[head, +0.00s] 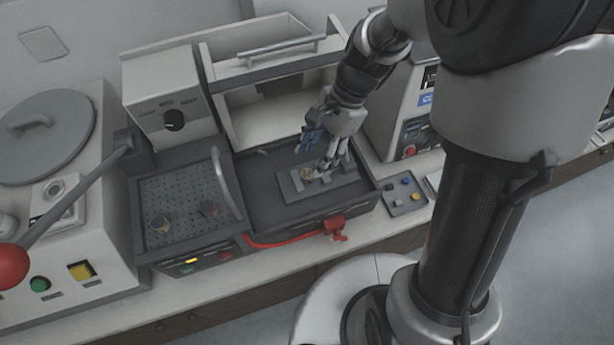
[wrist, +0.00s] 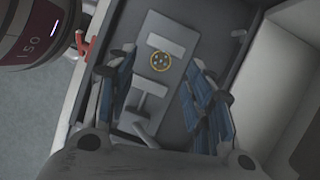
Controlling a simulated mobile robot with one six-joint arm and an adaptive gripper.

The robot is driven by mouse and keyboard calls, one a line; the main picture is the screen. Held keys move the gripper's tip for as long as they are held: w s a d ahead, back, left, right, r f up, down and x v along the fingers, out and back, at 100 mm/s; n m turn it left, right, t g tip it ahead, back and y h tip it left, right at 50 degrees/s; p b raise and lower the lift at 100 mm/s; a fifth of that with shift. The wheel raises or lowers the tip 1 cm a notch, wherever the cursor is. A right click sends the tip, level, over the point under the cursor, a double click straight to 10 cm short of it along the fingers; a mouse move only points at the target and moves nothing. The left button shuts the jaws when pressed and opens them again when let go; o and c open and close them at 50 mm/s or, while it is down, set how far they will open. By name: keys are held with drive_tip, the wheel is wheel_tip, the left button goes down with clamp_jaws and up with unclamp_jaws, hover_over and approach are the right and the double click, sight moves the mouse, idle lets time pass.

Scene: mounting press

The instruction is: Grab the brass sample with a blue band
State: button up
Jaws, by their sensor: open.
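A small round piece with a brass-coloured rim and dark centre (wrist: 160,61) lies on a grey plate in the wrist view. It also shows in the head view (head: 307,174), on the grey fixture block (head: 343,179) in the dark tray. I cannot make out a blue band on it. My gripper (head: 321,152) is above this block, pointing down. In the wrist view my gripper (wrist: 158,66) is open, with blue-padded fingers either side of the piece and nothing between them in contact. I cannot tell the height gap.
A red clamp (head: 335,226) is at the tray's front.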

sight(308, 173)
drive_tip(key=shift+w+d+b+x, duration=0.15)
drive_tip(key=shift+b+x, duration=0.45)
drive_tip(key=shift+x, duration=0.9)
drive_tip(key=shift+w+d+b+x, duration=0.1)
drive_tip(key=shift+b+x, duration=0.5)
drive_tip(key=shift+x, duration=0.95)
drive_tip(key=shift+f, duration=0.1)
drive_tip(key=shift+c, duration=0.3)
clamp_jaws()
